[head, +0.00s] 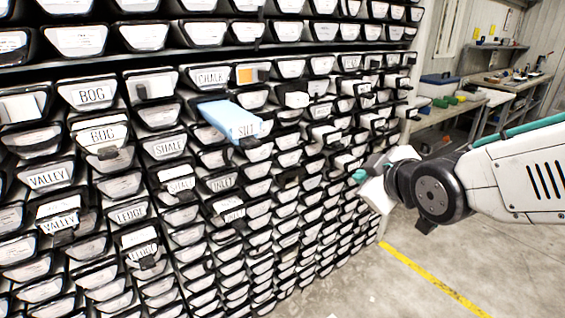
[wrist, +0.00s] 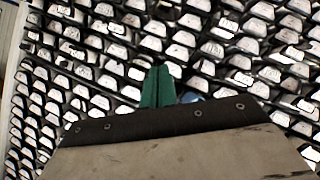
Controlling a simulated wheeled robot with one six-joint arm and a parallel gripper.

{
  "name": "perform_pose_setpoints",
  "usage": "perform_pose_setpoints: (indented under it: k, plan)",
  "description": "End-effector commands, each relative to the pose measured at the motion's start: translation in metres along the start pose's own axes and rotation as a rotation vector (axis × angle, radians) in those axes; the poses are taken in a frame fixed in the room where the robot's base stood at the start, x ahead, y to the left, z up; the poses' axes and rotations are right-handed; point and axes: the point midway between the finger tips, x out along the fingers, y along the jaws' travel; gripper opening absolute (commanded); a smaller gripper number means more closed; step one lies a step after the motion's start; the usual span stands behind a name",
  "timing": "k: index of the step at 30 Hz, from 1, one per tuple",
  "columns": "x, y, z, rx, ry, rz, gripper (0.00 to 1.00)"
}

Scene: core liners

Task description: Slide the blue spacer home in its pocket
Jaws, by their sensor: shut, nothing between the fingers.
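The rack (head: 150,103) holds many dark-rimmed pockets with white fronts, some labelled BOG, SHALE, VALLEY, LEDGE. Several white blocks stick out. Open floor with a yellow line (head: 432,279) and a workbench (head: 512,84) lie to the right.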

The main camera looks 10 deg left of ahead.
Motion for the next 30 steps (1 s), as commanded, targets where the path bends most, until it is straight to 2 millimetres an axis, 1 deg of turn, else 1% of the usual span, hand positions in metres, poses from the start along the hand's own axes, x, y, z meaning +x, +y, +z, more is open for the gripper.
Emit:
perform_pose_setpoints:
  k: [1,3,6,9,12,16,24,30]
  plan:
    - [0.018,-0.019,-0.024,-0.078,0.096,-0.002,0.00]
    - [0.032,-0.038,-0.057,-0.171,0.230,0.020,0.00]
    - [0.042,-0.063,-0.093,-0.267,0.388,0.053,0.00]
    - [0.044,-0.081,-0.116,-0.323,0.493,0.081,0.00]
    - [0.044,-0.090,-0.128,-0.351,0.552,0.101,0.00]
    - [0.049,-0.093,-0.136,-0.360,0.573,0.109,0.00]
    - [0.075,-0.092,-0.152,-0.359,0.570,0.109,0.00]
    - [0.089,-0.091,-0.161,-0.359,0.570,0.110,0.00]
